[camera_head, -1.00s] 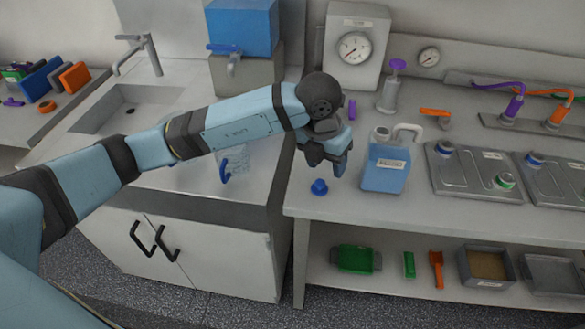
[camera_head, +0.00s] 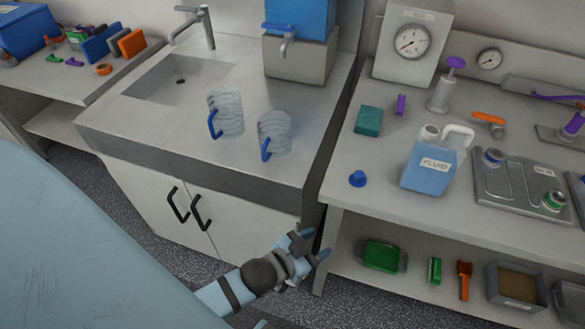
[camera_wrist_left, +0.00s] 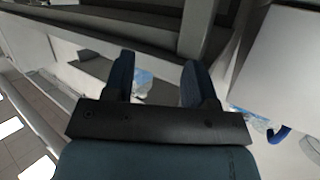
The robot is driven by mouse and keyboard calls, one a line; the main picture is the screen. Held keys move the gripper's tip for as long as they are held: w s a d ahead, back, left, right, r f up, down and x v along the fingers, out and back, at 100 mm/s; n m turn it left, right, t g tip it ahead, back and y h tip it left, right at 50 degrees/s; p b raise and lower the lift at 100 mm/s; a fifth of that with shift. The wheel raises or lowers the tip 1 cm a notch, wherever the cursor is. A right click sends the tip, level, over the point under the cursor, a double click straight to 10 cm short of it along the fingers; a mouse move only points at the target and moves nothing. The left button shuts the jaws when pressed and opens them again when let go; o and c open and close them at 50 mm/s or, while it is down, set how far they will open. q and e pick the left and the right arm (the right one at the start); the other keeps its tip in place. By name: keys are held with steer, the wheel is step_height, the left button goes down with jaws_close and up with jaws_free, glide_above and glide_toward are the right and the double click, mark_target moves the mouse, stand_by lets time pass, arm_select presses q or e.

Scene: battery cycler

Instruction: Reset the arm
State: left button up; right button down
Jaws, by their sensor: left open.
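My left arm comes in low from the left in the head view. Its gripper (camera_head: 311,246) is open and empty, in front of the cabinet and workbench, below the counter tops. In the left wrist view the two fingers (camera_wrist_left: 160,82) stand well apart with nothing between them. My right gripper is in neither view now.
A blue fluid jug (camera_head: 430,172), a blue cap (camera_head: 357,179) and a teal block (camera_head: 368,121) stand on the workbench (camera_head: 395,208). Two clear jugs with blue handles (camera_head: 226,112) (camera_head: 274,135) stand beside the sink (camera_head: 180,80). Trays and tools lie on the lower shelf (camera_head: 410,277).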

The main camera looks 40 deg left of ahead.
arm_select(q)
steer(key=s+a+f+n+g+y, duration=0.1)
steer(key=s+f+g, duration=0.2)
steer(key=s+f, duration=0.3)
steer(key=shift+s+a+n, duration=0.25)
steer(key=shift+a+n, duration=0.15)
